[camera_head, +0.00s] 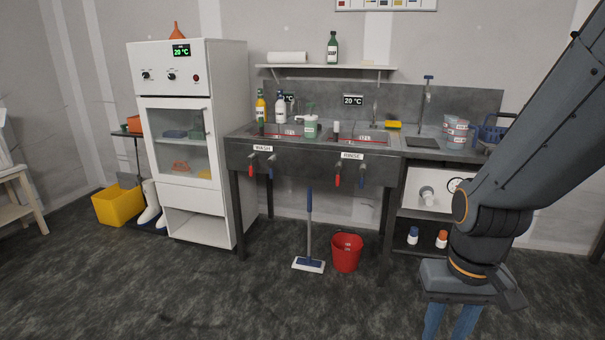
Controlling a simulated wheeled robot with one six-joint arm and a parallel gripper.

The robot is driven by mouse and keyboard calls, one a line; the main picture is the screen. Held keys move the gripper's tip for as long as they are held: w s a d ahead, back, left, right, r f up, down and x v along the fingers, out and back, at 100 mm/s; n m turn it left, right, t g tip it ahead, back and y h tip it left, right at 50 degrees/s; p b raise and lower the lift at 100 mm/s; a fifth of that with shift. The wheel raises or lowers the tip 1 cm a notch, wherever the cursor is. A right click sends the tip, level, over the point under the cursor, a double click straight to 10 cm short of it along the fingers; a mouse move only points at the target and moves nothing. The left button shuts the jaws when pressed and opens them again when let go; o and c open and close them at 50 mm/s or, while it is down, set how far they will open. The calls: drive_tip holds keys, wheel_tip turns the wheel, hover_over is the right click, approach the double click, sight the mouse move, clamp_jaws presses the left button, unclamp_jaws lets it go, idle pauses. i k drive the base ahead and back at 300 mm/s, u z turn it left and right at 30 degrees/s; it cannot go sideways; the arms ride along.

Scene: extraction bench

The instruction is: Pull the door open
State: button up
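A tall white cabinet (228,90) stands at the left, with a glass-windowed door (150,103) on its front. The door looks shut. A small dark handle shows near its upper right edge, though it is too small to make out well. Through the glass I see a few items on shelves. My gripper (450,326) is at the bottom right, far from the door, pointing down. Its two blue fingers stand apart with a gap between them. Their tips are cut off by the frame edge, and I see nothing held.
A grey sink bench (310,158) stands right of the cabinet. A red bucket (347,252) and a mop (309,264) are on the floor before it. A yellow crate (118,205) and white boots (149,203) are left of the cabinet. The floor in front of the cabinet is clear.

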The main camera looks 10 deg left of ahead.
sight(205, 105)
drive_tip(key=u, duration=0.5)
drive_tip(key=i, duration=0.85)
drive_tip(key=u, duration=0.95)
drive_tip(key=i, duration=2.55)
drive_tip(key=u, duration=0.05)
